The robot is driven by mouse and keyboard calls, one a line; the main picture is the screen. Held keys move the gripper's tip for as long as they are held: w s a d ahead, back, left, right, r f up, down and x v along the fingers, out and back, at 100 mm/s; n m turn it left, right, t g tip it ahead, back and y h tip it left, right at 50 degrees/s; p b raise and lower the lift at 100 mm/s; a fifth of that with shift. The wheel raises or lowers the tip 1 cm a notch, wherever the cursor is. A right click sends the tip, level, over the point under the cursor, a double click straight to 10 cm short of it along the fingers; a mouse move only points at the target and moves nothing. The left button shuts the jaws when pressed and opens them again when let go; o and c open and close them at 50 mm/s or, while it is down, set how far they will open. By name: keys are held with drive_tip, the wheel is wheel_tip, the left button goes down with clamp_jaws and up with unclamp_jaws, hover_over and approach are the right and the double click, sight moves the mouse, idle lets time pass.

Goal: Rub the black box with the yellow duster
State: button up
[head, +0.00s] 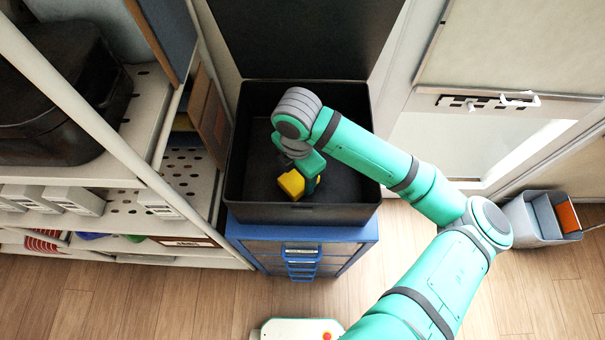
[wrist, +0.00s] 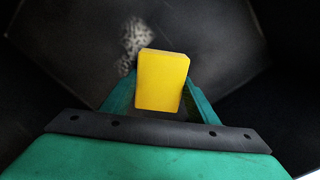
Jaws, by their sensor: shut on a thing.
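The open black box (head: 301,213) stands on a blue drawer cabinet, its lid (head: 305,38) raised at the back. My gripper (head: 302,182) reaches down inside the box and is shut on the yellow duster (head: 290,184). In the wrist view the duster (wrist: 162,80) sits between the green fingers of my gripper (wrist: 160,105). The dark inside of the box (wrist: 70,70) fills the view behind it, with a pale speckled patch (wrist: 136,40) just beyond the duster. I cannot tell whether the duster touches the box floor.
The blue drawer cabinet (head: 300,232) is under the box. White shelving (head: 140,110) with a black case (head: 60,90) stands close on the left. A pale door (head: 470,140) is behind on the right. A grey bin (head: 535,220) stands on the wooden floor at the right.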

drive_tip(key=shift+w+d, duration=0.35)
drive_tip(key=shift+d, duration=0.55)
drive_tip(key=shift+w+d, duration=0.3)
drive_tip(key=shift+d, duration=0.55)
drive_tip(key=shift+s+a+f, duration=0.15)
drive_tip(key=shift+s+a, duration=0.05)
drive_tip(key=shift+a, duration=0.35)
drive_tip(key=shift+s+a+f, duration=0.1)
drive_tip(key=shift+s+a, duration=0.1)
drive_tip(key=shift+a, duration=0.3)
